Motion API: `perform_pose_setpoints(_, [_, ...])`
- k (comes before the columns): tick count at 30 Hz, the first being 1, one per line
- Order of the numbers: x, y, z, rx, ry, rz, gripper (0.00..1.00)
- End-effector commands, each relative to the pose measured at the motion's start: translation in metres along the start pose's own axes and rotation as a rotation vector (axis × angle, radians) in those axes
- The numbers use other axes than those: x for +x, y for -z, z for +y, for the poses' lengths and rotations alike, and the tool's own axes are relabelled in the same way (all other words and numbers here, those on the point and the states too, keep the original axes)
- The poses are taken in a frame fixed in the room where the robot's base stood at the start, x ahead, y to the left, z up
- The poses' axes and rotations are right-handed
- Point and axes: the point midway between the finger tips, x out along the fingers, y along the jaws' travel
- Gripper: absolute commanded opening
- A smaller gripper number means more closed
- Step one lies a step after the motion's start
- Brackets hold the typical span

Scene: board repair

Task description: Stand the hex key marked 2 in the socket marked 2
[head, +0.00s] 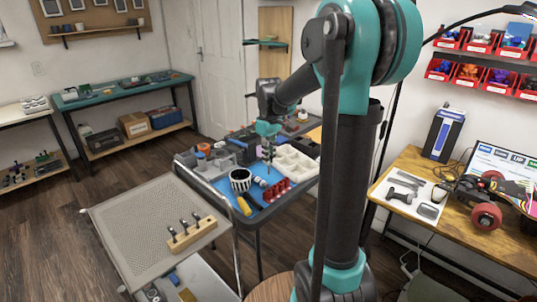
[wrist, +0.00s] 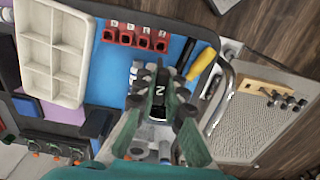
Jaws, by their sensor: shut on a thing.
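My gripper (wrist: 160,84) is shut on a hex key (wrist: 158,92), whose black top bears a white mark that looks like a 2 turned sideways. In the head view my gripper (head: 268,150) is above the blue-topped workbench; the key's lower end is hard to make out there. A row of red sockets (wrist: 136,38) stands on the blue mat, apart from my gripper and above it in the wrist view. It also shows in the head view (head: 274,191). Each socket has a small pale label, too small to read surely. Which is marked 2 cannot be told.
A wooden block (head: 191,235) with several hex keys stands on a perforated tray (head: 135,215) at the left. A white compartment tray (wrist: 52,48), a striped cup (head: 240,180) and a yellow-handled tool (wrist: 203,64) lie near the sockets. Blue mat (wrist: 105,75) is bare beside them.

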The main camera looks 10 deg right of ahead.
Motion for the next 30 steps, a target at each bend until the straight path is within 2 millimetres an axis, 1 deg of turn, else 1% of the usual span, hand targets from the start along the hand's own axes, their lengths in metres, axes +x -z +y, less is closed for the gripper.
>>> perform_pose_setpoints(18, [0.055, 0.000, 0.000, 0.000, 0.000, 0.000, 0.00])
perform_pose_setpoints(24, [0.067, 0.000, 0.000, 0.000, 0.000, 0.000, 0.00])
perform_pose_setpoints(30, [0.071, 0.000, 0.000, 0.000, 0.000, 0.000, 0.00])
